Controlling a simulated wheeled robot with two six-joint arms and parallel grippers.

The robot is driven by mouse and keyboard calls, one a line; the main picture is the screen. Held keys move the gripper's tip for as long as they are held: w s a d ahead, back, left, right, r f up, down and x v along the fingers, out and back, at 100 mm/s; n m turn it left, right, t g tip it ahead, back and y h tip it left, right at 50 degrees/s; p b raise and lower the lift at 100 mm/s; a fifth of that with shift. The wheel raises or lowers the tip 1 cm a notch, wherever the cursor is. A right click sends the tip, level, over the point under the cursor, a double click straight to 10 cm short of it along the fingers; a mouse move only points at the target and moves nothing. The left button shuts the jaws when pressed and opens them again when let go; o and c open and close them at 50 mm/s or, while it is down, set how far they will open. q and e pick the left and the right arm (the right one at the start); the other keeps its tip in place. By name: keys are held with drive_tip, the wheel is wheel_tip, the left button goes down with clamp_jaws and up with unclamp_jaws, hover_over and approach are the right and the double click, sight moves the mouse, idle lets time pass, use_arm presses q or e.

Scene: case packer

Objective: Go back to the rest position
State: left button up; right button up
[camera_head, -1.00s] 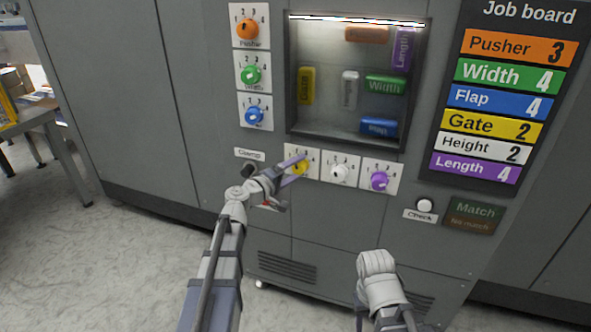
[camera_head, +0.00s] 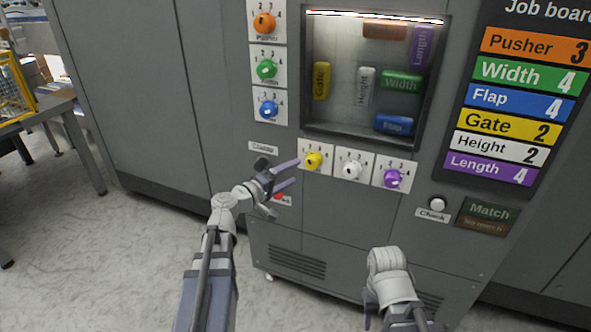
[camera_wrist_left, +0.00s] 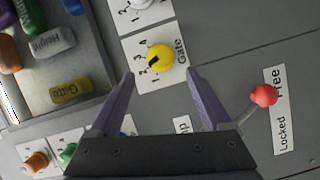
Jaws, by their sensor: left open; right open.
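My left gripper (camera_head: 296,173) is open and empty in front of the machine, just left of the yellow Gate knob (camera_head: 313,160). In the left wrist view the open fingers (camera_wrist_left: 160,80) point toward the panel, and the Gate knob (camera_wrist_left: 160,57) shows beyond and between their tips, apart from them. A red-tipped lever (camera_wrist_left: 264,95) beside a Free/Locked label is to the right of the fingers; the arm partly hides it in the head view. My right gripper is open low in front of the machine; its wrist (camera_head: 390,275) shows, its fingers are mostly hidden.
The white knob (camera_head: 351,169), purple knob (camera_head: 393,178) and Check button (camera_head: 437,203) lie to the right. Orange, green and blue knobs (camera_head: 268,107) stand in a column above. The job board (camera_head: 475,150) is at right. A table (camera_head: 60,115) stands left, with open floor before it.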

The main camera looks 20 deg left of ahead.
use_arm(q)
drive_tip(key=s+d+m+g+p, duration=0.5)
drive_tip(key=s+d+p, duration=0.15)
drive_tip(key=d, duration=0.35)
drive_tip(key=s+d+m+g+p, duration=0.45)
drive_tip(key=d+g+p, duration=0.2)
drive_tip(key=d, duration=0.35)
drive_tip(key=s+r+m+g+y+p, duration=0.1)
drive_tip(key=s+m+g+y+p, duration=0.1)
drive_tip(key=s+y+p, duration=0.2)
drive_tip(key=s+a+r+m+g+y+p, duration=0.1)
drive_tip(key=s+r+m+g+y+p, duration=0.1)
drive_tip(key=s+y+p, duration=0.3)
drive_tip(key=s+p, duration=0.1)
drive_tip(key=s, duration=0.3)
drive_tip(key=shift+s+a+p, duration=0.2)
drive_tip(key=shift+s+p, duration=0.1)
drive_tip(key=shift+s, duration=0.05)
drive_tip(key=shift+m, duration=0.25)
